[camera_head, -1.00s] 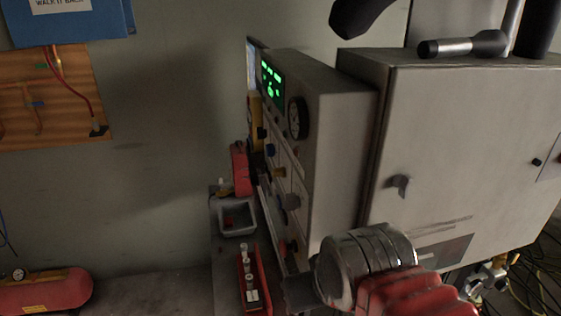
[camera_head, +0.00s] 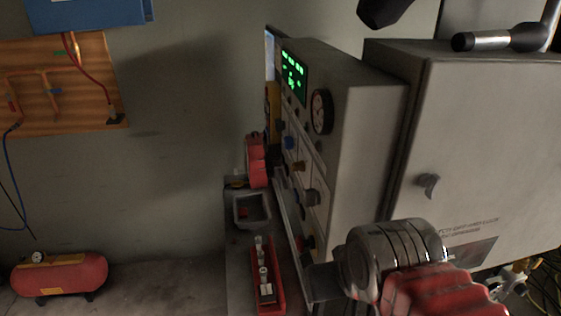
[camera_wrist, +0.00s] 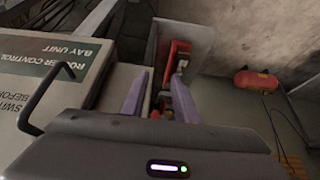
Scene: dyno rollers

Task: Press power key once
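The control panel (camera_head: 340,150) has a green lit display (camera_head: 294,70), a round gauge (camera_head: 321,111), and several knobs and buttons down its face, seen at a steep angle. I cannot tell which control is the power key. In the wrist view my gripper (camera_wrist: 158,90) has its two purple fingers apart with nothing clearly held between them. In the head view its end is low beside the panel's lower face, partly hidden by my own wrist.
A grey cabinet (camera_head: 480,150) stands right of the panel. Below the panel's face are a red tray (camera_head: 267,285) and a grey bin (camera_head: 252,210). A bent black handle (camera_wrist: 40,105) juts near my gripper at left. A red tank (camera_head: 60,275) lies on the floor.

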